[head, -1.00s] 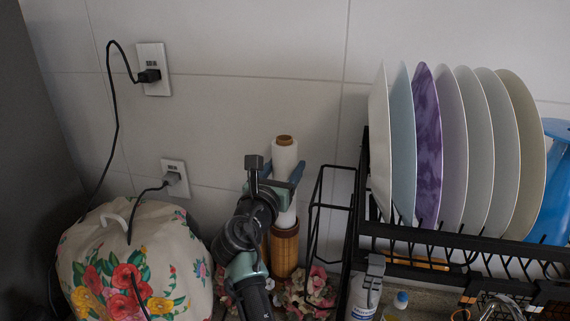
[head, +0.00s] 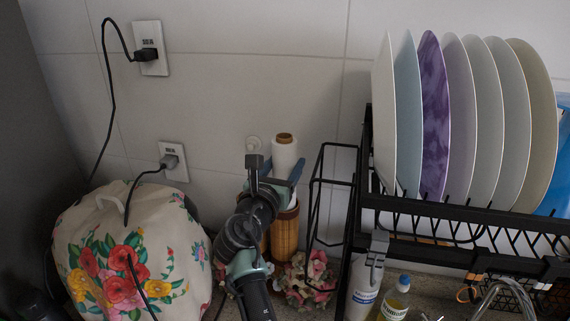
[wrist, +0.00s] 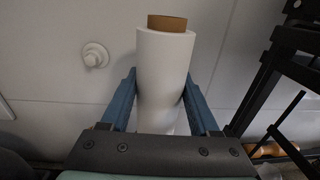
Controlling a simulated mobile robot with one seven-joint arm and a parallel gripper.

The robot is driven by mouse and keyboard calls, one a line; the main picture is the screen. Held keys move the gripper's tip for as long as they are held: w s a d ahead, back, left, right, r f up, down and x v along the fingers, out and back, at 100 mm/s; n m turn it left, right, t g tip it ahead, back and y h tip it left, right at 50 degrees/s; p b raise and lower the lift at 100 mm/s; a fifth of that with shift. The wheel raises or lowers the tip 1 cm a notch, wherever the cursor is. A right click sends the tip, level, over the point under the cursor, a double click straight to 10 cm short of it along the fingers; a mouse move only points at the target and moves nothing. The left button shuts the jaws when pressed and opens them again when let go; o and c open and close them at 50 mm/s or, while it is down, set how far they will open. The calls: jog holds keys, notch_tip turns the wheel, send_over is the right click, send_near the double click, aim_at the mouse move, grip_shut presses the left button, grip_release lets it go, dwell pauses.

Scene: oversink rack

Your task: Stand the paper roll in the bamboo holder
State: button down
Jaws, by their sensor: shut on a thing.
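The white paper roll (head: 284,158) with a brown core stands upright behind my wrist. Its lower end is at the mouth of the bamboo holder (head: 285,230); how deep it sits inside is hidden in part by my gripper. My gripper (head: 284,170) is shut on the roll, with a blue finger on each side. In the wrist view the roll (wrist: 162,75) stands between the two fingers (wrist: 158,100), and its top sticks up above them. The holder cannot be made out in the wrist view.
A black dish rack (head: 440,212) with several plates stands at the right, its frame close beside the holder. A floral-covered appliance (head: 130,260) is at the left. Dried flowers (head: 308,280) lie at the holder's foot. Bottles (head: 394,300) stand under the rack.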

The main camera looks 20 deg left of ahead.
jog(key=shift+c, duration=0.2)
grip_release()
jog(key=shift+s, duration=0.15)
jog(key=shift+s+f, duration=0.1)
jog(key=shift+s, duration=0.15)
jog(key=s+b, duration=0.2)
jog(key=s, duration=1)
jog(key=s+d+r+m+t+y, duration=0.1)
jog(key=s+d+r+m+t, duration=0.15)
jog(key=r+m, duration=0.6)
jog(key=s+d+r+m+t+y, duration=0.1)
jog(key=s+d+r+m, duration=0.15)
jog(key=r+m, duration=0.6)
jog(key=s+d+r+m+t, duration=0.3)
jog(key=s+d+r+m, duration=0.2)
jog(key=m, duration=0.4)
jog(key=s+d+r+m+t+h, duration=0.1)
jog(key=s+d+r+m+t, duration=0.2)
jog(key=s+d+r+m, duration=0.2)
jog(key=s+r+m, duration=0.3)
jog(key=r+m, duration=0.1)
jog(key=r, duration=0.1)
jog(key=shift+r, duration=0.3)
